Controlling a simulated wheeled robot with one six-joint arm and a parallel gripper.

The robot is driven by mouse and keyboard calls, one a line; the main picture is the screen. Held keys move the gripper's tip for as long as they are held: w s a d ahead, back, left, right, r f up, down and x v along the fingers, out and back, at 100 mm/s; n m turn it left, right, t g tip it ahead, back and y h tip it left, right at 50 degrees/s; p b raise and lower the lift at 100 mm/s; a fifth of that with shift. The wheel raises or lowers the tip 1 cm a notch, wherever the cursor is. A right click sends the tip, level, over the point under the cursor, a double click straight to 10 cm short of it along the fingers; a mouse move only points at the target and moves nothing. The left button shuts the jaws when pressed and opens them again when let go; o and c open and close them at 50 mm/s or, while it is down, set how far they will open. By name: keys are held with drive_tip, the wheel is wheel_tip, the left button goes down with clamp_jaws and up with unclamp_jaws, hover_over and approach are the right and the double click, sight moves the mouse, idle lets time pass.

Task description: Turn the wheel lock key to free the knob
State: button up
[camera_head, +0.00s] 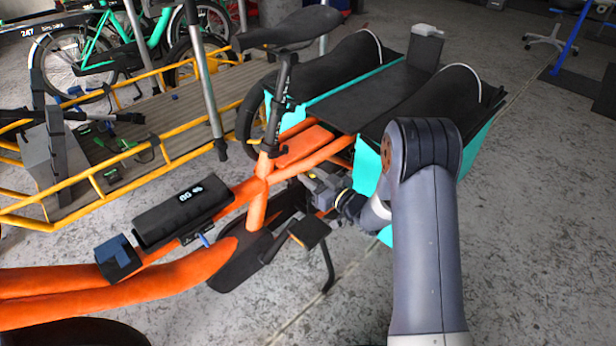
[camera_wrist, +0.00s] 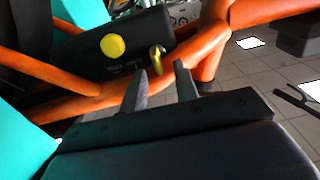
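In the wrist view, a black lock housing (camera_wrist: 140,42) sits between orange frame tubes. A round yellow knob (camera_wrist: 113,46) is on its face at the left. A small brass-coloured key (camera_wrist: 156,58) stands out from the housing to the right of the knob. My gripper (camera_wrist: 161,68) is open, its two grey fingers apart with nothing between them that I can see held. The key appears just beyond the fingertips, nearer the left one; whether they touch is unclear. In the head view my gripper (camera_head: 318,190) is beside the orange bike's rear frame, its fingers hidden.
The orange cargo bike (camera_head: 262,190) has a black saddle (camera_head: 290,26), a battery (camera_head: 182,212), a pedal (camera_head: 310,232) and turquoise rear panniers (camera_head: 483,140) close to my arm. A yellow-railed cargo bed (camera_head: 165,110) stands behind at left.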

drive_tip(key=shift+w+a, duration=0.5)
drive_tip(key=shift+a, duration=0.05)
drive_tip(key=shift+c, duration=0.4)
clamp_jaws()
